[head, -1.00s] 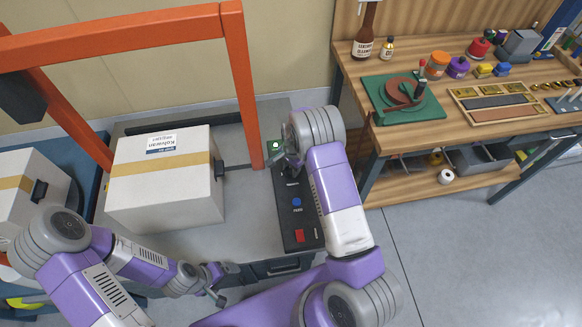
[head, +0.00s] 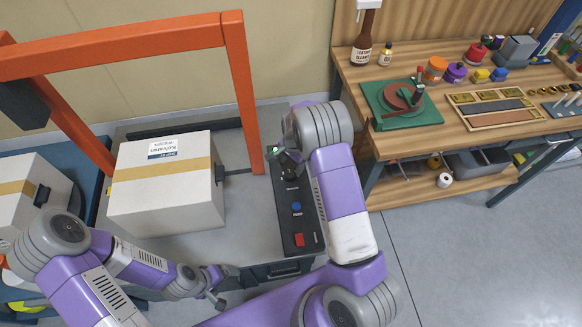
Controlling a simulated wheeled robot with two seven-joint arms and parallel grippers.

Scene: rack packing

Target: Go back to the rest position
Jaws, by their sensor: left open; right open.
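My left gripper (head: 216,287) is open and empty, low in the head view, in front of the machine's grey table and below the white box. My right arm reaches up over the black control panel (head: 293,222). Its gripper (head: 281,158) is partly hidden by its own wrist near the panel's far end, by a green button. It is open and I see nothing held in it. I cannot tell whether it touches the panel. The white box (head: 150,207) with a tan tape band sits on the grey table, left of the panel.
An orange frame (head: 243,95) stands over the table. Another white box (head: 30,190) is at the far left. A wooden workbench (head: 455,125) on the right carries a green turntable fixture (head: 385,118), bottles, jars and a parts tray. Grey floor (head: 460,240) at the lower right is clear.

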